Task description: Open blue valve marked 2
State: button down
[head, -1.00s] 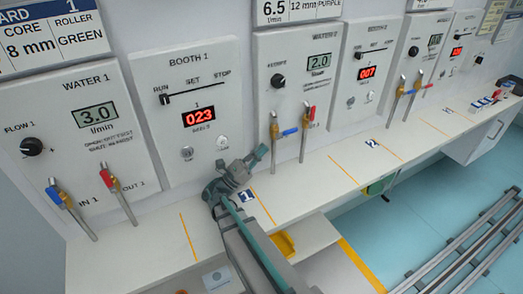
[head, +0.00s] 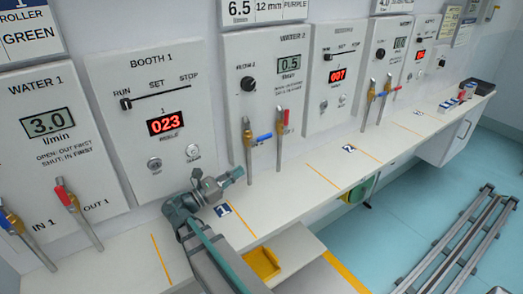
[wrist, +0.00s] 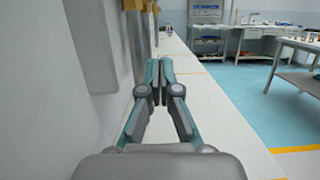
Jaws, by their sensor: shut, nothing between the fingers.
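On the WATER 2 panel (head: 268,95), the blue valve handle (head: 263,138) sticks out sideways to the right from its brass valve body on the left pipe. Beside it, the red valve handle (head: 286,117) stands upright, in line with its pipe. The panel display (head: 288,65) reads 0.5 l/min. My gripper (head: 238,173) is over the bench, just left of and below the blue valve, apart from it. In the wrist view, its fingers (wrist: 159,68) are together with nothing between them. Brass fittings (wrist: 140,8) show beyond the fingertips at the top; their handles are not clear there.
The WATER 1 valves (head: 65,193) stand at the left, and BOOTH 1 (head: 155,120) is behind my arm. More valve pipes (head: 375,90) stand farther right. A yellow bin (head: 262,262) is below the bench (head: 320,172). The bench top beyond my gripper is largely clear.

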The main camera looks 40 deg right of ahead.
aim_at(261, 139)
jog(key=s+d+r+p, duration=0.1)
jog(key=d+r+p, duration=0.2)
jog(key=d+r, duration=0.3)
jog(key=shift+x, duration=1.85)
jog(key=shift+d+f, duration=0.2)
